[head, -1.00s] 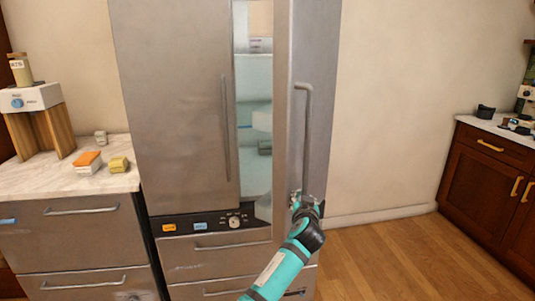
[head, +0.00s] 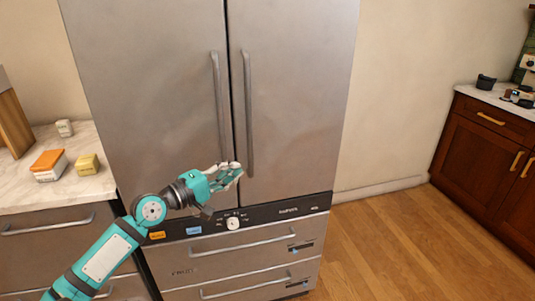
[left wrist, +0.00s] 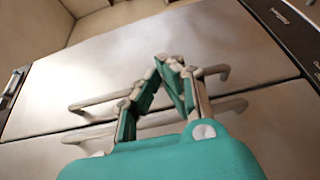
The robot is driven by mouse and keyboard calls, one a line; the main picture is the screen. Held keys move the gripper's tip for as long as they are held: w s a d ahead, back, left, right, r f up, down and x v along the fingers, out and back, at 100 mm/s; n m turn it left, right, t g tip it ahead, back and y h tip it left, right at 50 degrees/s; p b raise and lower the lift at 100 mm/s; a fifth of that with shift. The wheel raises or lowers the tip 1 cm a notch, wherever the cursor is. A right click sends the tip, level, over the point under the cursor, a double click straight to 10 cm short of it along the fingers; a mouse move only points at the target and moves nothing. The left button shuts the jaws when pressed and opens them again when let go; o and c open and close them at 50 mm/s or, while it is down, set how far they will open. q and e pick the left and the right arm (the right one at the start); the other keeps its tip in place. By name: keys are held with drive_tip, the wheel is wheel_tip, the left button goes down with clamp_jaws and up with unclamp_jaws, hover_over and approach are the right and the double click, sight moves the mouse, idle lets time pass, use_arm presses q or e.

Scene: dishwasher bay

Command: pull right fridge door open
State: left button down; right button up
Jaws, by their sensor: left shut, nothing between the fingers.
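The right fridge door (head: 295,100) is steel and sits shut beside the left door (head: 150,90), with a thin seam between them. Its vertical handle (head: 249,115) stands close to the seam, next to the left door's handle (head: 219,105). My left gripper (head: 238,171) is shut and empty, in front of the doors near the handles' lower ends. In the left wrist view its fingertips (left wrist: 172,62) meet in front of the right door's handle (left wrist: 100,101). I cannot tell whether they touch it. My right gripper is in no view.
A control panel (head: 262,216) and drawers with bar handles (head: 250,240) lie below the doors. A marble counter (head: 85,189) with small boxes stands at left. Wooden cabinets (head: 485,150) stand at far right. Bare floor (head: 400,250) lies between.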

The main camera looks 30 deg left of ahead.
use_arm(q)
drive_tip(key=w+d+p, duration=0.5)
drive_tip(key=w+d, duration=0.1)
drive_tip(key=w, duration=0.3)
drive_tip(key=shift+w+d+p, duration=0.15)
drive_tip(key=shift+w+p, duration=0.15)
drive_tip(key=shift+r, duration=0.15)
idle(1.4)
